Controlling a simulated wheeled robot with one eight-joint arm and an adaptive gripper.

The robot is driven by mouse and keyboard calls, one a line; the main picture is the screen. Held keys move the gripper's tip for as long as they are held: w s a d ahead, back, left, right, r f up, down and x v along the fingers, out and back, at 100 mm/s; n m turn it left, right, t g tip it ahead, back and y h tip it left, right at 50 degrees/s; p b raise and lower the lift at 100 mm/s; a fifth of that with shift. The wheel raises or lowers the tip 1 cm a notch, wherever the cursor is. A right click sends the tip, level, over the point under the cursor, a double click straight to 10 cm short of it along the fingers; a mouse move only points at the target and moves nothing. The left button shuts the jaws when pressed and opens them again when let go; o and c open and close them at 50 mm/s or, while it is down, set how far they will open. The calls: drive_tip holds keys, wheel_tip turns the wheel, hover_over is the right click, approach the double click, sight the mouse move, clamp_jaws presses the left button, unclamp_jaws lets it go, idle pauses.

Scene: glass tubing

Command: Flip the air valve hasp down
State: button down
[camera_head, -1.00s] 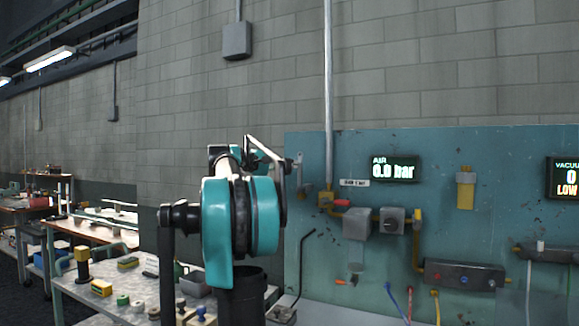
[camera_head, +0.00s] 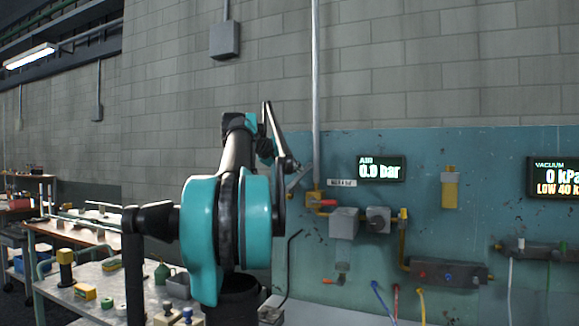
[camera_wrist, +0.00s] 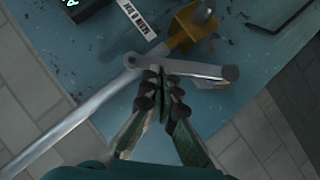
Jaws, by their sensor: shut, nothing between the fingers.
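The air valve (camera_head: 314,199) is a yellow fitting on the teal panel at the foot of a vertical pipe. It also shows in the wrist view (camera_wrist: 187,29). A flat grey bar, which looks like the hasp (camera_wrist: 195,70), lies across the wrist view just below the yellow fitting, with a round pivot at each end. My gripper (camera_wrist: 162,92) is shut and empty, its dark fingertips at the bar's lower edge. I cannot tell whether they touch it. In the head view my arm hides part of this area.
The air display (camera_head: 381,169) reads about 0.0 bar, right of the valve. A grey box (camera_head: 344,223) and a yellow pipe (camera_head: 404,240) sit nearby on the panel. The grey vertical pipe (camera_head: 316,90) rises above the valve. A cluttered bench (camera_head: 100,280) stands at left.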

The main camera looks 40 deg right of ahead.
drive_tip(key=shift+s+d+f+m+t+y, duration=0.35)
drive_tip(key=shift+s+f+m+t+y, duration=0.1)
drive_tip(key=shift+s+m, duration=0.2)
drive_tip(key=shift+s+d+f+m+t+y, duration=0.3)
drive_tip(key=shift+s+f+m+t, duration=0.2)
drive_tip(key=shift+f, duration=0.3)
drive_tip(key=shift+s+d+f+m+t+y, duration=0.15)
drive_tip(key=shift+s+f+m+t+y, duration=0.25)
drive_tip(key=shift+f, duration=0.35)
drive_tip(key=shift+s+d+f+m+t+y, duration=0.25)
drive_tip(key=shift+s+f+m+t, duration=0.25)
drive_tip(key=shift+f, duration=0.3)
drive_tip(key=d+r+v, duration=0.1)
drive_tip(key=r+v, duration=0.1)
drive_tip(key=v, duration=1)
drive_tip(key=shift+r, duration=0.35)
